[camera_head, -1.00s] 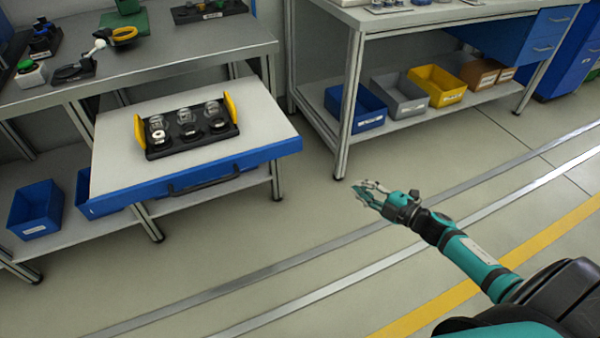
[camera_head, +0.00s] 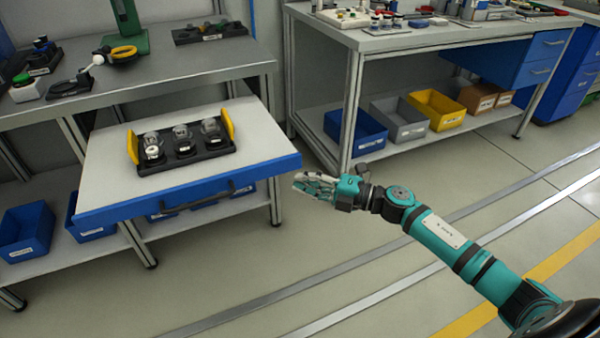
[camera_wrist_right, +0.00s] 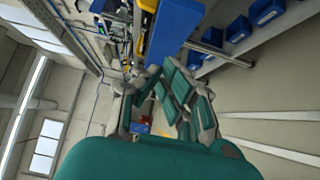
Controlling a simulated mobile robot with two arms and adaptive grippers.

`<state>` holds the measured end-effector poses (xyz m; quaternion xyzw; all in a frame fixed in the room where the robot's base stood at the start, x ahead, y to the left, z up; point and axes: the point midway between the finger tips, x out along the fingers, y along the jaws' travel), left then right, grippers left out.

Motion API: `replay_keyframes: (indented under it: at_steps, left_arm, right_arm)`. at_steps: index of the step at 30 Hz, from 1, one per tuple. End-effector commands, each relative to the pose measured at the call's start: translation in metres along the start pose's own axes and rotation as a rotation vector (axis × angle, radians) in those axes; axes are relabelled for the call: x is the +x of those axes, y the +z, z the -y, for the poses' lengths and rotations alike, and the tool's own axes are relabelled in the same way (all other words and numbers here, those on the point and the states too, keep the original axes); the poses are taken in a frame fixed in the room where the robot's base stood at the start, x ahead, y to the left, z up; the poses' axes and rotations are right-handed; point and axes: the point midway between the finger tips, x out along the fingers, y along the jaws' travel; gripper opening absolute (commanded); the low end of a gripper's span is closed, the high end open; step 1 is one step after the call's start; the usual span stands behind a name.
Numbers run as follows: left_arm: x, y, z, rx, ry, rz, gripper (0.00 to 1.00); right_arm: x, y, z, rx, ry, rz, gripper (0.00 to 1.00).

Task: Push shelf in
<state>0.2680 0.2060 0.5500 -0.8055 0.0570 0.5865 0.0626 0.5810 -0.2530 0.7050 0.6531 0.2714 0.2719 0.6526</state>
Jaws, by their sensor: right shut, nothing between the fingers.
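The pulled-out shelf (camera_head: 105,180) has a light top, a blue front edge and a dark handle (camera_head: 205,199). It sticks out from under the left workbench in the head view. A black tray (camera_head: 187,166) with yellow end plates and several clear-domed parts stands on it. My right gripper (camera_head: 305,183) is shut and empty, just right of the shelf's front right corner, apart from it as far as I can tell. In the right wrist view the gripper fingers (camera_wrist_right: 165,100) show near a blue edge (camera_wrist_right: 172,35), likely the shelf front. My left gripper is not in view.
A second workbench (camera_head: 400,40) stands to the right, with blue, grey and yellow bins (camera_head: 437,110) on its lower shelf. Blue bins (camera_head: 25,232) sit below the pulled-out shelf. The floor in front (camera_head: 230,275) is clear, with metal rails set in it.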

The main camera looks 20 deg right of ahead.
Motion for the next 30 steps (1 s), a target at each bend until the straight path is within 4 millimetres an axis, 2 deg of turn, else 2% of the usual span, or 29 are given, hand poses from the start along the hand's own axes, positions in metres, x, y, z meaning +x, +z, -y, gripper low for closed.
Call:
replay_keyframes:
  at_steps: [1, 7, 25, 30]
  left_arm:
    - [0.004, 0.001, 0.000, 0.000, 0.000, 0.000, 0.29]
    - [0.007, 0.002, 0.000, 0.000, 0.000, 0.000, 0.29]
    - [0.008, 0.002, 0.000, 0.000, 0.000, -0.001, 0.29]
    - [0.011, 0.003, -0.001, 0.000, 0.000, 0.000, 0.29]
  right_arm:
    - [0.005, 0.009, 0.000, -0.003, 0.002, 0.006, 0.00]
    - [0.019, 0.024, 0.000, -0.001, 0.001, 0.004, 0.00]
    - [0.024, 0.029, 0.000, -0.001, -0.001, 0.003, 0.00]
    - [0.030, 0.036, 0.000, -0.002, 0.001, 0.004, 0.00]
